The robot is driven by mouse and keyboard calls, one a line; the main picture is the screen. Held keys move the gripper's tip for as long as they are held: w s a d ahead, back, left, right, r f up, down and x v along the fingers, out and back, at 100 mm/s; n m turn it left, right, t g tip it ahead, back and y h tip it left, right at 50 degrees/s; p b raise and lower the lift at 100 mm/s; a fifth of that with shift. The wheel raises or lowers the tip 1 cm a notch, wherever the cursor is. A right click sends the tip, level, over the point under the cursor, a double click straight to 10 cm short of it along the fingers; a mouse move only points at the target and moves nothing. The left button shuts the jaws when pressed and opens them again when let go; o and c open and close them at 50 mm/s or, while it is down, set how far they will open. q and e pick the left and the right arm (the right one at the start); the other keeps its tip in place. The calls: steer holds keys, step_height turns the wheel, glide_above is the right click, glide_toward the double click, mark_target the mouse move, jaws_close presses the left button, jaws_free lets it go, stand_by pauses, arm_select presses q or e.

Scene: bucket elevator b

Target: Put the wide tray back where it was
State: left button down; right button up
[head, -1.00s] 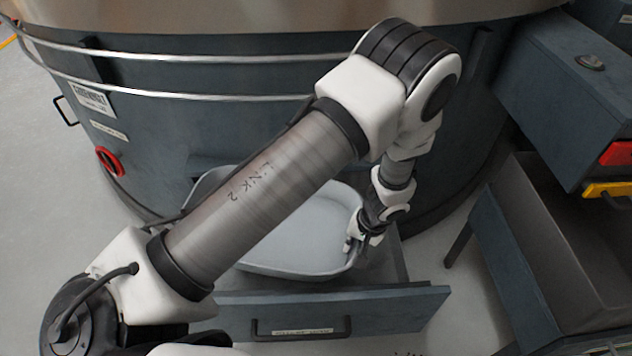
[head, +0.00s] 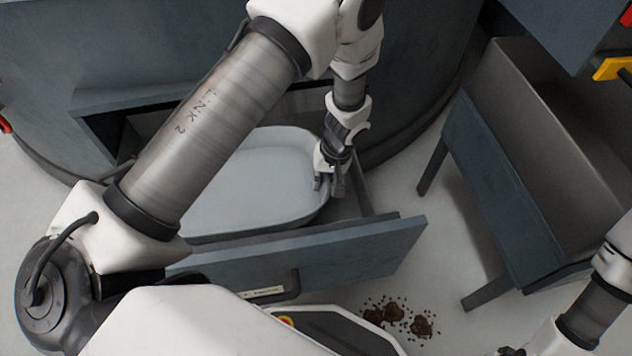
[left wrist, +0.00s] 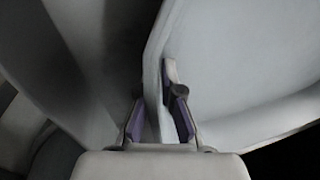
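The wide tray (head: 265,175) is pale grey with rounded corners and lies in an open drawer (head: 310,262) low in the big blue-grey round housing. My left arm crosses in front and hides its left part. My left gripper (head: 330,185) is at the tray's right end. In the left wrist view, its fingers (left wrist: 158,115) straddle the tray's rim (left wrist: 153,85), one on each side, and appear shut on it. My right arm enters at the lower right; its gripper is at the bottom edge, too cut off to read.
An open grey bin on legs (head: 525,100) stands at the right. Dark brown crumbs (head: 400,316) lie on the floor before the drawer. A yellow-handled item (head: 612,68) shows at the upper right. Floor between drawer and bin is clear.

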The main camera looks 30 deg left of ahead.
arm_select(q)
step_height(320, 180, down, 4)
steer(key=shift+f+b, duration=0.15)
steer(key=shift+b, duration=0.65)
steer(key=c, duration=1.3)
jaws_free()
steer(key=p+v, duration=0.6)
steer(key=v, duration=0.6)
steer(key=shift+s, duration=0.1)
